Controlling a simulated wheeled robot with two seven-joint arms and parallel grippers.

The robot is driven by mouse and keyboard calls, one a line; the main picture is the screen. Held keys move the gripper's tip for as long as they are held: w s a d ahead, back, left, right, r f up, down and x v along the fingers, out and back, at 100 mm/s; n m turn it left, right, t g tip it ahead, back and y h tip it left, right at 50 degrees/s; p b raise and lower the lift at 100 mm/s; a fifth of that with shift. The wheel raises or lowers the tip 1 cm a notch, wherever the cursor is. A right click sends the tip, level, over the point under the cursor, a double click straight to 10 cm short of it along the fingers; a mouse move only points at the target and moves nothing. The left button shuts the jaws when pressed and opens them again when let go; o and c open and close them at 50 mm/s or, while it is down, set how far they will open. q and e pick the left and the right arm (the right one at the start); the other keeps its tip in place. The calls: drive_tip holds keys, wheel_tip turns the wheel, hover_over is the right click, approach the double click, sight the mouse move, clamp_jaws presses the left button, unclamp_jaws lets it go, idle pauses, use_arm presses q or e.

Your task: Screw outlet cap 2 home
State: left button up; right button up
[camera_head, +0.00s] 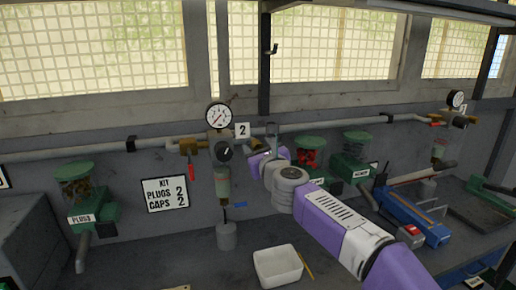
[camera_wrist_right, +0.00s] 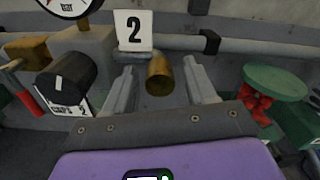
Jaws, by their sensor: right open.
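A brass cylinder (camera_wrist_right: 159,76), which looks like outlet cap 2, sits below and right of the white "2" sign (camera_wrist_right: 133,30) in the right wrist view. My right gripper (camera_wrist_right: 159,69) is open, with one finger on each side of the cylinder and a visible gap to both. I cannot tell how far the cylinder is screwed on. In the head view the right gripper (camera_head: 269,152) is at the wall pipe, just right of the "2" sign (camera_head: 242,130), and the arm hides the cap. My left gripper is not in view.
A gauge (camera_head: 219,116), a black knob (camera_head: 224,151) and a red-handled valve (camera_head: 190,163) are left of the gripper. Green dispensers (camera_head: 351,166) stand to its right. A white tray (camera_head: 277,266) and a blue tool (camera_head: 412,217) lie on the bench.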

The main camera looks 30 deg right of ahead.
sight(259, 148)
drive_tip(key=v, duration=0.6)
drive_tip(key=shift+s+r, duration=0.1)
drive_tip(key=shift+s+a, duration=0.15)
drive_tip(key=shift+s, duration=0.4)
